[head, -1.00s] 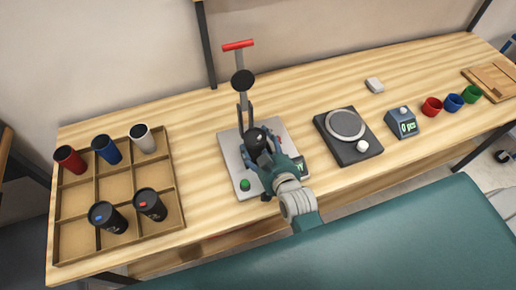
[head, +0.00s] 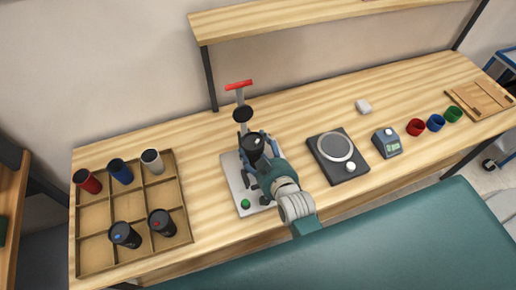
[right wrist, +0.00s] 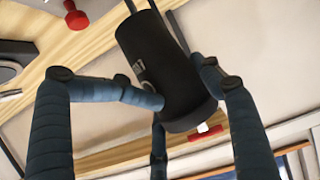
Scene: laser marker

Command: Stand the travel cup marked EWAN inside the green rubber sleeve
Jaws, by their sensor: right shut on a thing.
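A black travel cup (head: 252,141) is in my right gripper (head: 262,160), in front of the laser marker's column. In the right wrist view the cup (right wrist: 165,70) lies between the dark fingers (right wrist: 180,85) of the shut gripper. A small pale mark shows on its side, but I cannot read it. The green rubber sleeve (head: 453,114) stands at the right end of the table, apart from the gripper, the rightmost of three coloured sleeves. My left gripper is not in view.
The marker's plate (head: 235,180) is below the gripper. A round-topped scale (head: 350,170), a small blue device (head: 387,143), and red (head: 416,127) and blue (head: 435,122) sleeves stand to the right. A divided tray (head: 95,215) with several cups is at left. A wooden board (head: 483,98) lies far right.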

